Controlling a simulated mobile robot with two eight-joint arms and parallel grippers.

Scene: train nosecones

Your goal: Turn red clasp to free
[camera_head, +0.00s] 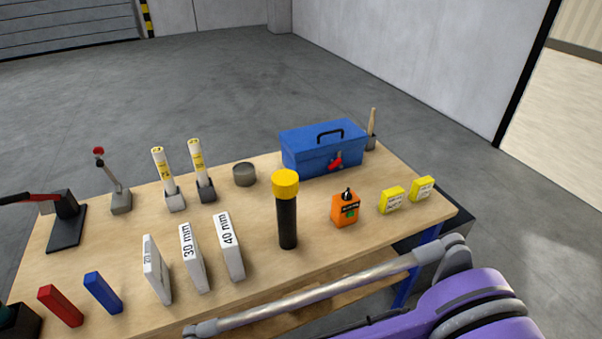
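A blue toolbox (300,150) with a black top handle stands shut at the back right of the wooden table. The red clasp (335,161) is on its front face, right of the middle, and looks slanted, with its upper end toward the right. It is too small to tell whether it is latched. Neither of my grippers is in view. A purple link of my arm with a grey rod crosses the lower right, in front of the table's near edge and well apart from the toolbox.
Before the toolbox stand a black tube with a yellow cap (286,210), an orange box (345,208) and two yellow boxes (392,200). A grey round tin (244,174) is left of it, a brush in a cup (371,134) right. White labelled boxes (194,258) stand nearer.

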